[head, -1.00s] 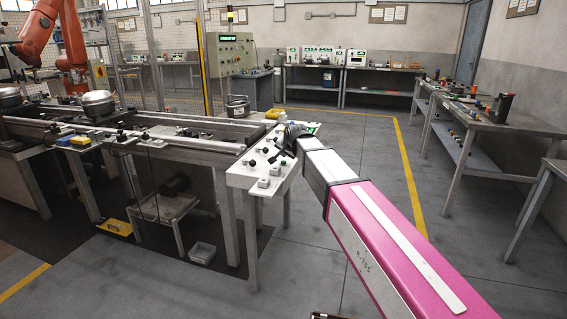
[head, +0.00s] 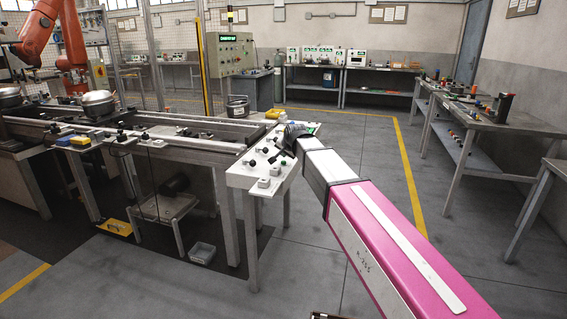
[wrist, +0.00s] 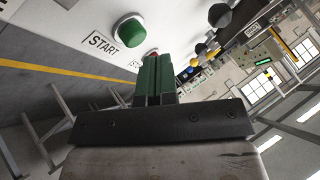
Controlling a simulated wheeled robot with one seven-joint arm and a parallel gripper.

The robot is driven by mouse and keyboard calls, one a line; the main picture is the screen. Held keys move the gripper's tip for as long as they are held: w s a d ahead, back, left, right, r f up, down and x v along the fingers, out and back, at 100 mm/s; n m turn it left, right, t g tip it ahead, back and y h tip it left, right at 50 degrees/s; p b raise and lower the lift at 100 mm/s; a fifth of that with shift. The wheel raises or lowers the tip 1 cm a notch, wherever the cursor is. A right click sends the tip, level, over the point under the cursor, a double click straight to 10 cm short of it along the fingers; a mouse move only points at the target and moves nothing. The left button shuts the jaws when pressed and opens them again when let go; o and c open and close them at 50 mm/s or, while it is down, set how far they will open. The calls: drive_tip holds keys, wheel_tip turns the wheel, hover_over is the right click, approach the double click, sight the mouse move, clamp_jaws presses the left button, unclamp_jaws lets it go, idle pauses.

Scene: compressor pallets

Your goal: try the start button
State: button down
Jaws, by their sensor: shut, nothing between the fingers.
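The green start button (wrist: 130,30) stands on a pale panel in the wrist view, beside a label (wrist: 101,42) reading START. My gripper (wrist: 151,58) has its green fingers together with nothing between them. Its tips appear below and right of the green button in the picture and do not cover it.
The panel carries several black knobs and grey boxes (head: 264,183) toward its near end. A conveyor line (head: 190,143) with a metal compressor (head: 97,103) lies to the left. Benches with parts (head: 478,122) stand at the right. The floor between is open.

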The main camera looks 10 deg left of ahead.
drive_tip(key=shift+f, duration=0.9)
idle(1.4)
idle(0.4)
drive_tip(key=shift+r, duration=0.95)
drive_tip(key=shift+r, duration=2.5)
